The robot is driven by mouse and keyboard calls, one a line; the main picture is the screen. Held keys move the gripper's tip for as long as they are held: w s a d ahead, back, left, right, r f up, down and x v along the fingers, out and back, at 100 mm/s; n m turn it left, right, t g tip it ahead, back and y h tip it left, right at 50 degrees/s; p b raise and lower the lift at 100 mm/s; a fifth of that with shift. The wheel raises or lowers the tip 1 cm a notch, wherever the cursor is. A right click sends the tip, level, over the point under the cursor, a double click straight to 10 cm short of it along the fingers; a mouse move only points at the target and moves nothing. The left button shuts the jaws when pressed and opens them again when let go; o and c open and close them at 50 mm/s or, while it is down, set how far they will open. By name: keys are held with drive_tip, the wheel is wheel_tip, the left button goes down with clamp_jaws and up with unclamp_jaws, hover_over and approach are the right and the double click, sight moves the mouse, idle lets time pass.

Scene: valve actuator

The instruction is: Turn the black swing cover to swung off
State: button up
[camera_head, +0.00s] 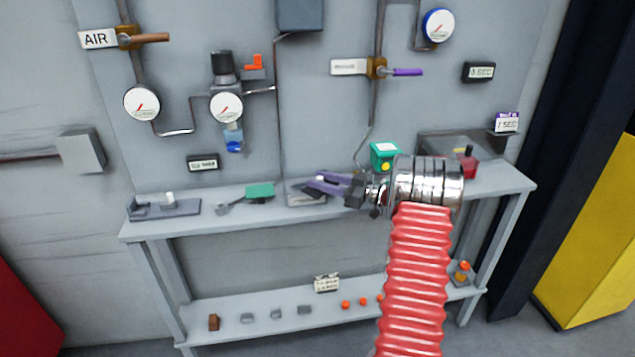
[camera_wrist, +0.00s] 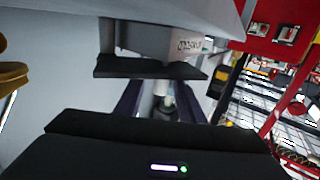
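A flat black plate (camera_wrist: 150,68), which appears to be the black swing cover, crosses the wrist view below a pale labelled block (camera_wrist: 160,42). My gripper (camera_head: 316,182) reaches left over the bench, its purple fingers above a low grey box (camera_head: 305,199). In the wrist view my two purple fingers (camera_wrist: 160,100) stand apart, with a pale post (camera_wrist: 158,92) seen between them. The black plate hides the fingertips there, so contact cannot be told. In the head view my gripper covers part of the grey box, and I cannot clearly make out the cover.
The grey bench (camera_head: 225,225) stands against a panel with gauges and valves. A green-topped tool (camera_head: 260,191) and a grey fixture (camera_head: 165,207) lie to the left. A green box (camera_head: 384,154) and a red part (camera_head: 467,162) stand near my wrist.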

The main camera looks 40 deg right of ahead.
drive_tip(key=v, duration=1.3)
drive_tip(key=shift+s, duration=0.2)
drive_tip(key=shift+d, duration=0.15)
